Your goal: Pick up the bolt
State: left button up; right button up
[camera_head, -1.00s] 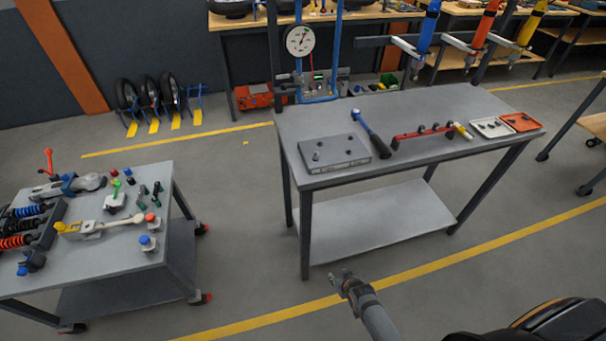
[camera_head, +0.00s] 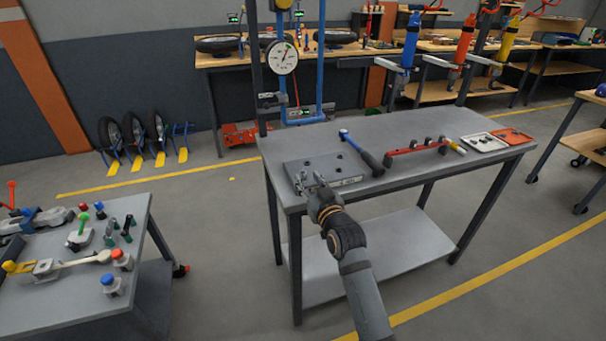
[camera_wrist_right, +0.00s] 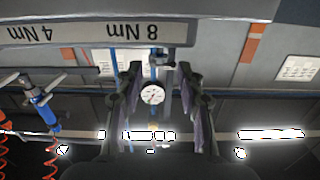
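The grey torque plate (camera_head: 352,168) lies at the left end of the tall table, with dark holes in its top. Its front edge with "4 Nm" and "8 Nm" (camera_wrist_right: 90,32) shows upside down in the right wrist view. My right gripper (camera_head: 309,181) is at the plate's front left corner. In the right wrist view its two fingers (camera_wrist_right: 160,75) are apart, with nothing held between them. The bolt is not clearly separable from the fingertips in the head view, and I do not make it out in the wrist view. My left gripper is out of view.
A dial gauge (camera_head: 284,58) stands behind the table. A lower cart (camera_head: 60,295) with parts is at left.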

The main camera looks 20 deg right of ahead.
aim_at(304, 172)
jog(key=shift+w+f, duration=0.1)
jog(key=shift+w, duration=2.65)
jog(key=shift+s, duration=0.1)
jog(key=shift+c, duration=0.4)
grip_shut()
